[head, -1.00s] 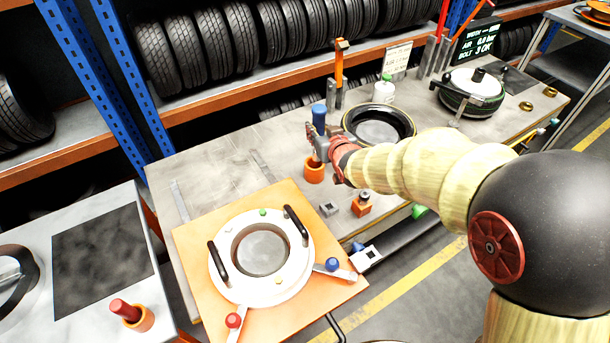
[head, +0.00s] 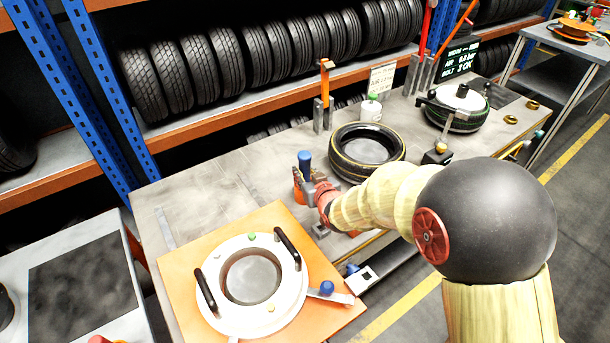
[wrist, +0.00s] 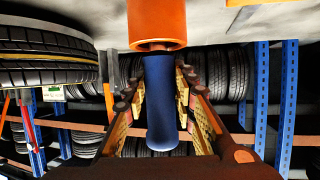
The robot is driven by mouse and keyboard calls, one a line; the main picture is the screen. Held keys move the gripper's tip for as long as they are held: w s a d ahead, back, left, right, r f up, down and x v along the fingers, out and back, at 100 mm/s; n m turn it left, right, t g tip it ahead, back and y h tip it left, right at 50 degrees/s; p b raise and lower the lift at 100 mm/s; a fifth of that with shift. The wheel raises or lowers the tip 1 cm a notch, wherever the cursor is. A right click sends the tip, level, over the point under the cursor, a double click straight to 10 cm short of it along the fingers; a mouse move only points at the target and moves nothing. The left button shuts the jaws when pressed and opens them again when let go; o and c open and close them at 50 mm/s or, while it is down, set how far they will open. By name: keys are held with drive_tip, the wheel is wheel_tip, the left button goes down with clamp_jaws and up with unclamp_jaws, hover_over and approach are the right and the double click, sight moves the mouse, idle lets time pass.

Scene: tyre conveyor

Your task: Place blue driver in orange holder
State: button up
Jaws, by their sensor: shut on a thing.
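The blue driver (head: 305,161) stands upright in my gripper (head: 308,187). The orange holder (head: 297,195) is directly below it on the bench and mostly hidden by my gripper in the head view. In the upside-down wrist view, the driver's blue handle (wrist: 161,105) lies between the two fingers of my gripper (wrist: 160,90), which is shut on it. The handle's lower end is at the mouth of the orange holder (wrist: 157,22), lined up with it. The shaft is hidden, seemingly inside the holder; how deep cannot be told.
A black tyre (head: 366,154) lies close to the right of my gripper. A white plate with two black handles (head: 251,280) sits on an orange board in front. A white pot (head: 371,108) and an orange-handled tool (head: 326,82) stand behind. Bare bench lies to the left.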

drive_tip(key=shift+r, duration=0.1)
drive_tip(key=o, duration=0.7)
drive_tip(key=shift+f, duration=0.2)
drive_tip(key=o, duration=0.5)
drive_tip(key=shift+c, duration=0.2)
